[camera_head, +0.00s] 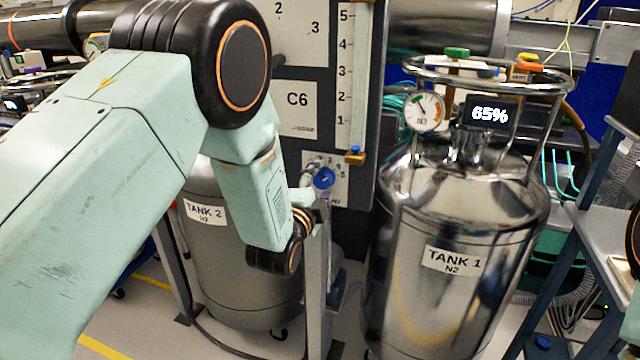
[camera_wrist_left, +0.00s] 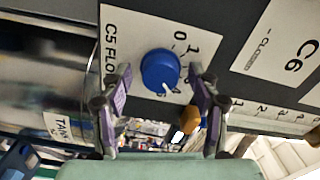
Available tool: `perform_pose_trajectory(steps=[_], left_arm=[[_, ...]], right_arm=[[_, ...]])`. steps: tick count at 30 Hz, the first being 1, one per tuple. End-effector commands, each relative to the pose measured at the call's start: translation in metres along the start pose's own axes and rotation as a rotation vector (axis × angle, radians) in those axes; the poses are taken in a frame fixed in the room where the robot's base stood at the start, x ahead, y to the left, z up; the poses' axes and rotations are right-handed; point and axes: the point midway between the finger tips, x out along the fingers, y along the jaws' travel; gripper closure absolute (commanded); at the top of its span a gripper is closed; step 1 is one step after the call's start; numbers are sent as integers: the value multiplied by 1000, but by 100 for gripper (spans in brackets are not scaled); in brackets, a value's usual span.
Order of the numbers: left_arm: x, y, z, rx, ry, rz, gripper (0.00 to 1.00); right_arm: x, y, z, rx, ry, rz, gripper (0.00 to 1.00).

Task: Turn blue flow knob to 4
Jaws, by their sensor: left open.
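The blue flow knob (camera_wrist_left: 160,70) sits on a white dial plate (camera_wrist_left: 113,22) partly reading "C5 FLO". The digits 0 and 1 show beside it. Its white pointer mark is at its lower edge in the left wrist view, and the digit it points to cannot be read. The knob also shows in the head view (camera_head: 324,178). My left gripper (camera_wrist_left: 160,76) is open, with one finger on each side of the knob in that picture; I cannot tell whether they touch it. In the head view the left gripper (camera_head: 308,184) is just left of the knob. My right gripper is not in view.
A C6 plate (camera_head: 297,110) is above. Tank 1 (camera_head: 455,215) is at right, and Tank 2 (camera_head: 235,270) is behind my arm. A grey post (camera_head: 316,280) stands below the knob.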

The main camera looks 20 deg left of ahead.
Motion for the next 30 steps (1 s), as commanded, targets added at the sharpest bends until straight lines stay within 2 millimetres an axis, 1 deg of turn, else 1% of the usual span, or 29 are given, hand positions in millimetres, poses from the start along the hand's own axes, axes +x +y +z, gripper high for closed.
perform_pose_trajectory(steps=[5, 8, 10, 14, 24, 27, 30], left_arm=[[0, 0, 0, 0, 1, -1, 39], [-5, 0, 0, 0, 1, -1, 39], [-13, 0, 0, 1, 0, 1, 39], [-34, 0, 0, 1, 1, 2, 39], [-95, 0, 0, 2, 0, 2, 39], [-108, 0, 0, 0, 0, 2, 39], [-116, 0, 0, 0, 0, 1, 39]], right_arm=[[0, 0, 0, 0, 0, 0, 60], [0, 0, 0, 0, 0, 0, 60], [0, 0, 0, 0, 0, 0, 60], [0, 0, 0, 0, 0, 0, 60], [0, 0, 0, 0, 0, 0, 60], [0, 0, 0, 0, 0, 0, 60], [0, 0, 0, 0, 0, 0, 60]])
